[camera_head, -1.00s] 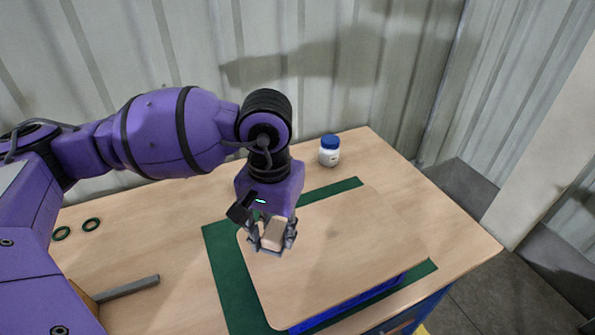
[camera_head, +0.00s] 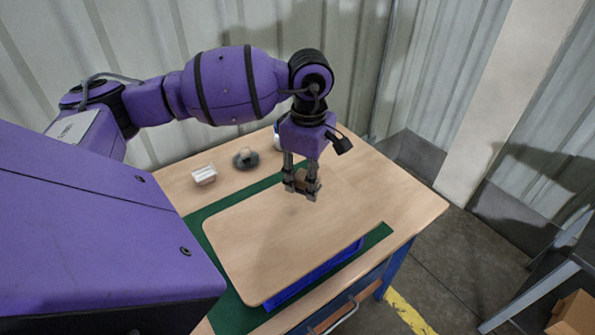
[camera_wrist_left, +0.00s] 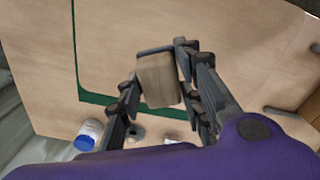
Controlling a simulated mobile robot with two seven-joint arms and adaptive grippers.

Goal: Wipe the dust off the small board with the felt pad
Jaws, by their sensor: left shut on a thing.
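The small board (camera_head: 265,240) is a flat, light wood-coloured panel with rounded corners. My left gripper (camera_head: 306,190) is over its far right part, pointing down. The gripper is shut on the felt pad (camera_wrist_left: 157,80), a tan block with a dark grey edge showing on its far side in the left wrist view. In the head view the fingers hide most of the pad. I cannot tell whether the pad touches the board. Faint marks show on the board, but I cannot make out dust clearly. My right gripper is not in view.
A green mat (camera_head: 235,319) and a blue edge (camera_head: 318,273) show under the board. Behind are a small white box (camera_head: 204,175), a dark round knobbed piece (camera_head: 245,159) and a blue-capped white bottle (camera_wrist_left: 90,133), partly hidden in the head view. The tabletop at right is clear.

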